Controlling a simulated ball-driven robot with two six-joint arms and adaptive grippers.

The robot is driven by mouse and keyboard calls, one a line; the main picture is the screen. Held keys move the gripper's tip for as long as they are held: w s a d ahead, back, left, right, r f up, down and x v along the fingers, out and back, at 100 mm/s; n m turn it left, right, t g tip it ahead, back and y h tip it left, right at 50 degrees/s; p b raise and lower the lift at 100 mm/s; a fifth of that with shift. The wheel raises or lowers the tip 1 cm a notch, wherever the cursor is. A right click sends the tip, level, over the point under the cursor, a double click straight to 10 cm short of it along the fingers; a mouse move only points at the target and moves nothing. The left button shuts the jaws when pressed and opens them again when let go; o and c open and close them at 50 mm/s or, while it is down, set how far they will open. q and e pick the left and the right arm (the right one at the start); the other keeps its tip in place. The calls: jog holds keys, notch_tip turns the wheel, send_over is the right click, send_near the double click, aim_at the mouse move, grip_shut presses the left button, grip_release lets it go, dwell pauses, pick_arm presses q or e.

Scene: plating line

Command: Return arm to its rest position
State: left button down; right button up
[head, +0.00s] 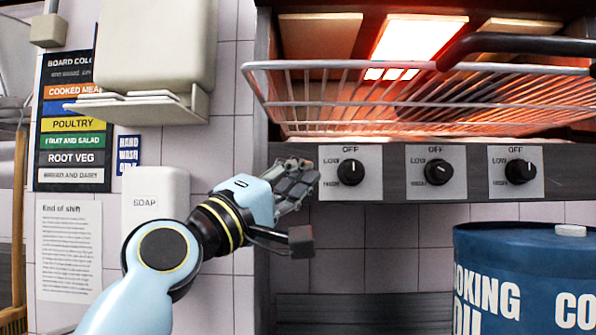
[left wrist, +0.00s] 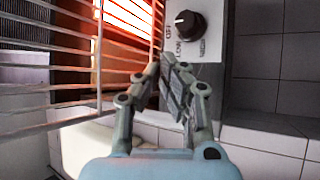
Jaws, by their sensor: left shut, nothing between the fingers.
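My left gripper (head: 304,178) is raised at the end of the light blue left arm, just left of and a little below the leftmost control knob (head: 351,172). It is shut and holds nothing. In the left wrist view the two grey fingers (left wrist: 174,78) come together close to the white knob plate, with the same black knob beyond them. I cannot tell whether the fingertips touch the panel. My right gripper is in neither view.
A wire rack (head: 420,100) juts out under the glowing heater, with a black handle (head: 515,44) above it. A blue oil drum (head: 520,235) stands at lower right. A soap dispenser (head: 150,200) and a cream dispenser (head: 158,45) hang on the tiled wall at left.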

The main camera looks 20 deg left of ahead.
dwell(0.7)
pick_arm(q)
jog(key=s+a+f+m+g+y, duration=0.1)
jog(key=s+f+m+g+y, duration=0.35)
jog(key=f, duration=0.95)
jog(key=s+a+f+m+g+y, duration=0.1)
jog(key=s+a+f+m+g, duration=0.15)
jog(key=s+f+g, duration=0.75)
jog(key=s+a+f+m+g+y, duration=0.15)
jog(key=s+a+f, duration=0.25)
jog(key=s+f, duration=0.4)
jog(key=s+a+f+m+g+y, duration=0.1)
jog(key=s+a+f+m+y, duration=0.15)
jog(key=s+a+f, duration=0.4)
jog(key=s+f+g+b, duration=0.25)
jog(key=f+b, duration=0.55)
jog(key=f, duration=2.7)
jog(key=s+a+f+n+b, duration=0.1)
jog(key=s+f+b, duration=0.4)
jog(key=s+f, duration=1.4)
notch_tip(320, 180, down, 4)
jog(key=shift+s+a+r+y+b, duration=0.15)
jog(key=shift+s+a+y+b, duration=0.1)
jog(key=shift+y+b, duration=0.1)
